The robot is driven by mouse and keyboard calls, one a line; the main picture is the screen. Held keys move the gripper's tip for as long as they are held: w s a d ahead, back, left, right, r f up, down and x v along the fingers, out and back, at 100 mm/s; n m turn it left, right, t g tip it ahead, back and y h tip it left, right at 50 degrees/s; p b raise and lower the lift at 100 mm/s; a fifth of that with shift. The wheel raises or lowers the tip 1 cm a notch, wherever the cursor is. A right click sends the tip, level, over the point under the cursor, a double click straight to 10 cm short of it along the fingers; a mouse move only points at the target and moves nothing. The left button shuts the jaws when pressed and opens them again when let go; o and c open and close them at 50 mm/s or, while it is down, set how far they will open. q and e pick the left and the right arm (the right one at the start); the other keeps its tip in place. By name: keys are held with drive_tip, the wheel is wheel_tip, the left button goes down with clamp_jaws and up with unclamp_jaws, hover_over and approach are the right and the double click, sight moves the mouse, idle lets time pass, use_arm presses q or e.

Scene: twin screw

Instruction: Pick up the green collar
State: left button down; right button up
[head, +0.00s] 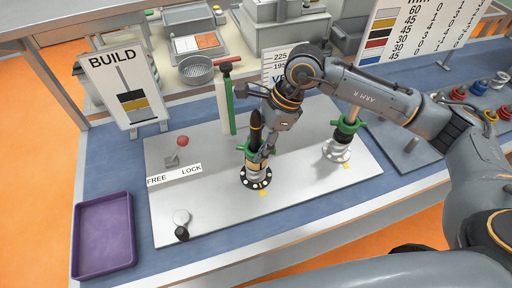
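One green collar (249,150) sits on the left post, above a tan band and below a black rod with an orange ring. Another green collar (347,126) sits on the right post, on a silver base. My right gripper (264,150) reaches down from the right beside the left post, its fingers close to the collar there. The fingers partly hide that collar, and I cannot tell whether they touch or grip it. My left gripper is not in view.
Both posts stand on a grey plate (210,215) with a red-knobbed lever (182,142) and a FREE/LOCK label. A tall green and white gauge (228,105) stands behind the left post. A purple tray (104,235) lies at the left. Colored rings (459,93) sit at the right.

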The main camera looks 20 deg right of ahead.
drive_tip(key=shift+c, duration=1)
